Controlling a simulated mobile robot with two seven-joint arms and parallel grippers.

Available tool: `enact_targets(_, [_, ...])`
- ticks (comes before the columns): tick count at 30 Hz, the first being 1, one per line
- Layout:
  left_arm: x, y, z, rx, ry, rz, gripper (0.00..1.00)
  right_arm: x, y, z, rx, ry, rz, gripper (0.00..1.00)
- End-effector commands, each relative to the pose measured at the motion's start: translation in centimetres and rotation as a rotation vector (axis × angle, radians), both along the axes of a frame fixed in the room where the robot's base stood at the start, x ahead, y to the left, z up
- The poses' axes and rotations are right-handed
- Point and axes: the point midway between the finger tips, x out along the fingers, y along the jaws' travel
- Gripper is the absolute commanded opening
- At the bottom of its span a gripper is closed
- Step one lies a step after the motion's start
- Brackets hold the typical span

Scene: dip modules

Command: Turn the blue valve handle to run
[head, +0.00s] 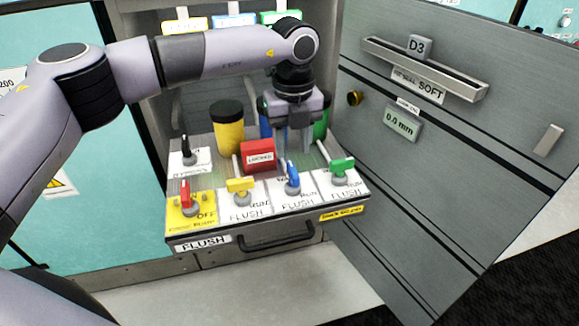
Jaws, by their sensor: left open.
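The blue valve handle (292,176) stands on a white plate near the front of the pulled-out drawer, between the yellow and green handles. The plate carries RUN and FLUSH labels; the handle points up and slightly left, and I cannot tell exactly which mark it lines up with. My left gripper (293,148) points down just above and behind the blue handle. Its jaws are open and appear empty; I cannot tell whether a fingertip touches the handle. My right gripper is not in view.
A yellow valve handle (240,186) and a green one (341,167) flank the blue handle. A red switch (186,196), a black switch (186,148) and a red LOCKED box (258,155) are left. A yellow canister (228,127) stands behind. The open cabinet door (430,190) bounds the right.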

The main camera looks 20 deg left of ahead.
Motion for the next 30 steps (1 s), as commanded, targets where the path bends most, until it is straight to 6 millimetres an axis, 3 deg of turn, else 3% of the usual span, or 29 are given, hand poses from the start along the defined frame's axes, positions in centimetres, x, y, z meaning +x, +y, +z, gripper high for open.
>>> enact_targets(9, [-0.1,-0.1,-5.0,-0.003,0.003,-0.003,0.43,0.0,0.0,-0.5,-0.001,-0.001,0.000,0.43])
enact_targets(21, [-0.1,-0.1,-6.0,-0.005,0.002,-0.004,0.43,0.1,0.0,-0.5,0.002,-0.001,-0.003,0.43])
enact_targets(22, [-0.1,-0.1,-6.0,-0.005,0.002,-0.004,0.39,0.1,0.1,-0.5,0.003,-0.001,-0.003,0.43])
enact_targets(24, [-0.1,-0.1,-6.0,-0.005,0.002,-0.004,0.17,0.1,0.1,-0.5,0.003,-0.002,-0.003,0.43])
enact_targets(26, [-0.1,-0.1,-6.0,-0.005,0.002,-0.004,0.00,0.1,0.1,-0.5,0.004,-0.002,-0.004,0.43])
enact_targets(30, [-0.1,-0.1,-6.0,-0.005,0.002,-0.005,0.00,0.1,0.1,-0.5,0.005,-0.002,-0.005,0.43])
